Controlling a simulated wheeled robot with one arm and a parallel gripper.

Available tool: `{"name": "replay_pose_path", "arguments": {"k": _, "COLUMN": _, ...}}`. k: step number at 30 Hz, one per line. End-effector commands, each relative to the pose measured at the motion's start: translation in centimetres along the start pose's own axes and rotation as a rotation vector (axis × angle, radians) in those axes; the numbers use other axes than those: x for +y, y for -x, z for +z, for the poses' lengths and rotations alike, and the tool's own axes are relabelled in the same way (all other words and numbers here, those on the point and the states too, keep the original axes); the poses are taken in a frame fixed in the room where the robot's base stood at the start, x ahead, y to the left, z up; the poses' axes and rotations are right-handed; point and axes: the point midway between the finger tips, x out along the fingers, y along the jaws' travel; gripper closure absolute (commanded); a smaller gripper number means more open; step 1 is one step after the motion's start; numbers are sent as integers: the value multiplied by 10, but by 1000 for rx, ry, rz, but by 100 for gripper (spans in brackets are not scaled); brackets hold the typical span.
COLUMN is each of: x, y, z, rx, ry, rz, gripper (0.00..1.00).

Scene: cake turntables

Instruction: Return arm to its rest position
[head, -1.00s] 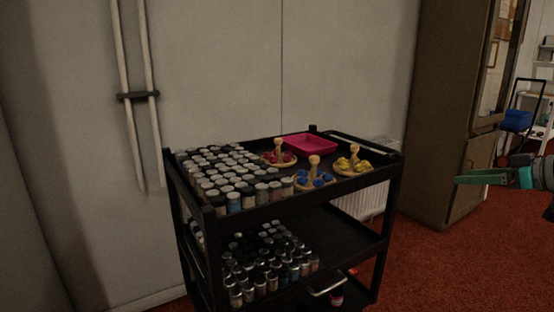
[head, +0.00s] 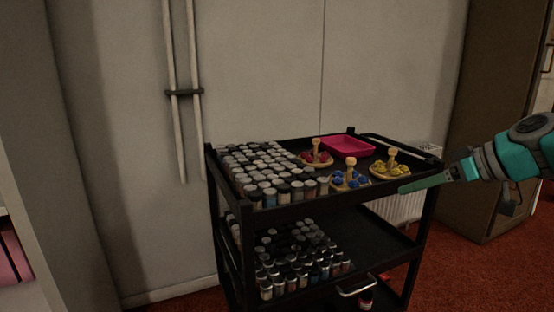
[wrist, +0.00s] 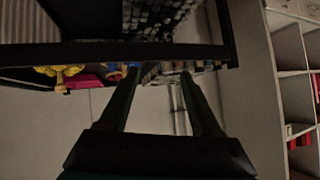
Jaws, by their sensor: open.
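My gripper (head: 408,187) is at the right in the head view, its dark green fingers pointing left. They appear in front of the right end of the black trolley's top (head: 310,203); I cannot tell the exact gap. In the wrist view the two fingers of my gripper (wrist: 160,74) stand apart with nothing between them. Three round wooden turntables with knobbed posts stand on the trolley top. One bears red pieces (head: 316,158), one blue pieces (head: 350,182), one yellow pieces (head: 390,171). The yellow pieces also show, upside down, in the wrist view (wrist: 62,72).
Many small jars (head: 262,172) crowd the trolley's left half, with more on the lower shelf (head: 300,262). A pink tray (head: 346,147) lies at the back of the top. A large pale cabinet (head: 262,70) stands behind. Red carpet (head: 475,275) is open at the right.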

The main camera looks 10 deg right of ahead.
Motion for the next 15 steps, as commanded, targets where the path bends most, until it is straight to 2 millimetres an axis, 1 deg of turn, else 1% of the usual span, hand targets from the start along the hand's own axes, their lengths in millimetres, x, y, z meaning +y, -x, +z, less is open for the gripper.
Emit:
{"name": "replay_pose_path", "arguments": {"k": 1, "x": -32, "y": -20, "z": 0, "rx": -60, "ry": 0, "rz": -36, "gripper": 35}}
{"name": "replay_pose_path", "arguments": {"k": 2, "x": -50, "y": -32, "z": 2, "rx": -99, "ry": -7, "rz": -50, "gripper": 35}}
{"name": "replay_pose_path", "arguments": {"k": 3, "x": -73, "y": -46, "z": 8, "rx": -152, "ry": -20, "rz": -67, "gripper": 35}}
{"name": "replay_pose_path", "arguments": {"k": 5, "x": -108, "y": -64, "z": 20, "rx": -235, "ry": -38, "rz": -84, "gripper": 35}}
{"name": "replay_pose_path", "arguments": {"k": 6, "x": -131, "y": -76, "z": 32, "rx": -297, "ry": -53, "rz": -91, "gripper": 35}}
{"name": "replay_pose_path", "arguments": {"k": 7, "x": -146, "y": -83, "z": 41, "rx": -338, "ry": -65, "rz": -90, "gripper": 35}}
{"name": "replay_pose_path", "arguments": {"k": 9, "x": -178, "y": -96, "z": 67, "rx": -438, "ry": -93, "rz": -78, "gripper": 35}}
{"name": "replay_pose_path", "arguments": {"k": 11, "x": -202, "y": -105, "z": 94, "rx": -525, "ry": -123, "rz": -57, "gripper": 35}}
{"name": "replay_pose_path", "arguments": {"k": 12, "x": -216, "y": -108, "z": 112, "rx": -578, "ry": -142, "rz": -35, "gripper": 35}}
{"name": "replay_pose_path", "arguments": {"k": 14, "x": -234, "y": -110, "z": 142, "rx": -657, "ry": -176, "rz": 4, "gripper": 35}}
{"name": "replay_pose_path", "arguments": {"k": 15, "x": -245, "y": -110, "z": 164, "rx": -711, "ry": -200, "rz": 32, "gripper": 35}}
